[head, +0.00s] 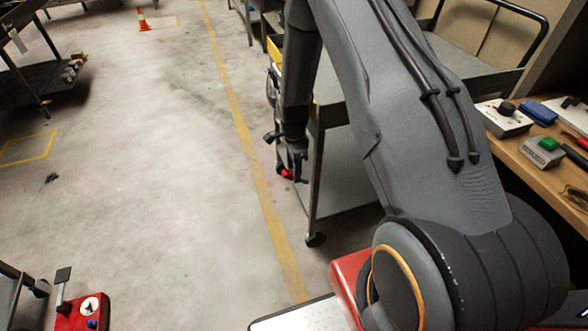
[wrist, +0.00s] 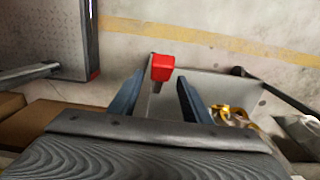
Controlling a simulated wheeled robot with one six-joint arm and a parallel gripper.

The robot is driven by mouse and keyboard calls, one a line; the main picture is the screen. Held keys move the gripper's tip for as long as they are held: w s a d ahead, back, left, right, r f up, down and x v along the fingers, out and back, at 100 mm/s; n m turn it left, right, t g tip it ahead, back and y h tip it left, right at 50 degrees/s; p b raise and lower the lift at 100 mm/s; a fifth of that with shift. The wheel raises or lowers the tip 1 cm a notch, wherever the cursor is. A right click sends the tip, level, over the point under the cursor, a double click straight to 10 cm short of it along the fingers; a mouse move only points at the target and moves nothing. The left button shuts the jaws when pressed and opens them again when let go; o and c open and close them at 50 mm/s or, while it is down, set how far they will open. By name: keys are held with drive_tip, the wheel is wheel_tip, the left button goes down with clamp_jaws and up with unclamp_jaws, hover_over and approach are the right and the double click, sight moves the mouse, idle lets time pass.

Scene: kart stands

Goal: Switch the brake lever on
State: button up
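A red-tipped lever (wrist: 162,68) shows in the wrist view, between the two fingertips in the picture. Its red end is blocky, with a short dark part below. Whether it lies between the fingers or just beyond them, I cannot tell. My gripper (wrist: 161,84) is open, its two blue-grey fingers apart with a gap on both sides of the red end. In the head view my gripper (head: 289,163) hangs pointing down beside a grey cart, with a small red spot (head: 287,174) at its fingers. The lever's base is hidden.
The grey cart (head: 340,186) stands right of a yellow floor line (head: 250,150). A wooden bench (head: 545,172) with control boxes is at the right. A red unit (head: 80,316) with a dial is at the bottom left. Open floor lies left of the line.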

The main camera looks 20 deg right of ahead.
wheel_tip(320, 180, up, 8)
drive_tip(key=shift+b, duration=0.4)
drive_tip(key=shift+f, duration=0.1)
drive_tip(key=shift+c, duration=0.5)
